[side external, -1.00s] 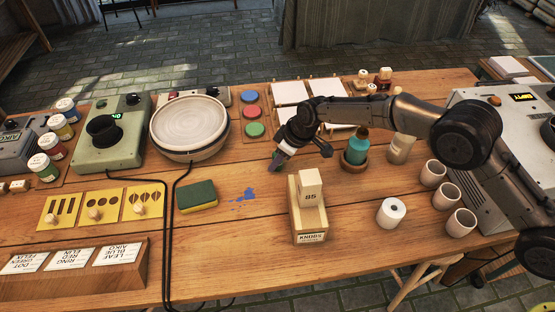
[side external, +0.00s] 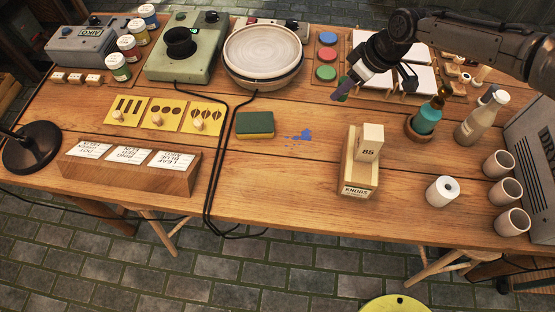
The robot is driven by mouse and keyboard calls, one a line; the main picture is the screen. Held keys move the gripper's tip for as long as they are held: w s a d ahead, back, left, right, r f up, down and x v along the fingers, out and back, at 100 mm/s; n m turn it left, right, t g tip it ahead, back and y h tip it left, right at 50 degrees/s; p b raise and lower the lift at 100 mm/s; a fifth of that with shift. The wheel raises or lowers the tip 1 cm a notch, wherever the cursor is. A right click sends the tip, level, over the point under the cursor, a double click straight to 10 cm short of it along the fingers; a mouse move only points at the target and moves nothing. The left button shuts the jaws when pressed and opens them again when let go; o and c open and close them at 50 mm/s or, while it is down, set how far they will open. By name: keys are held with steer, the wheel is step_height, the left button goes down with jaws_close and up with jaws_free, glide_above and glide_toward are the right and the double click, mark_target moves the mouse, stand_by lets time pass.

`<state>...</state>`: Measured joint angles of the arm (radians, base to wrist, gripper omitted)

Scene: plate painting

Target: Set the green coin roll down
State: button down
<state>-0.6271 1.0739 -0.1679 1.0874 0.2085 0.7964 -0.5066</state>
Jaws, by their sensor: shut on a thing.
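My gripper (side external: 347,84) is at the upper right, tilted down to the left, just in front of the colour pads. It is shut on a small piece with green and purple on it (side external: 341,95), which looks like the green coin roll. The fingers hide part of it, and its pattern is too small to read. It appears to be held above the table, clear of the wood.
Red, blue and green (side external: 325,73) round pads lie behind the gripper. A green-yellow sponge (side external: 255,125) and a blue paint spill (side external: 298,137) are left of it. The turntable plate (side external: 263,52) is behind left.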

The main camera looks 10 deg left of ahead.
steer(key=s+a+r+n+g, duration=0.1)
steer(key=s+n, duration=0.2)
steer(key=s, duration=0.9)
steer(key=s+a+r+n+g, duration=0.1)
steer(key=s+a+r+n, duration=0.15)
steer(key=s, duration=0.95)
glide_above(263, 176)
steer(key=d, duration=0.2)
steer(key=shift+n+y, duration=0.4)
steer(key=shift+n, duration=0.05)
step_height(263, 176, down, 10)
steer(key=shift+s+a, duration=0.1)
steer(key=shift+a+f, duration=0.25)
steer(key=shift+f, duration=1.6)
steer(key=shift+f, duration=0.15)
steer(key=c, duration=0.6)
jaws_free()
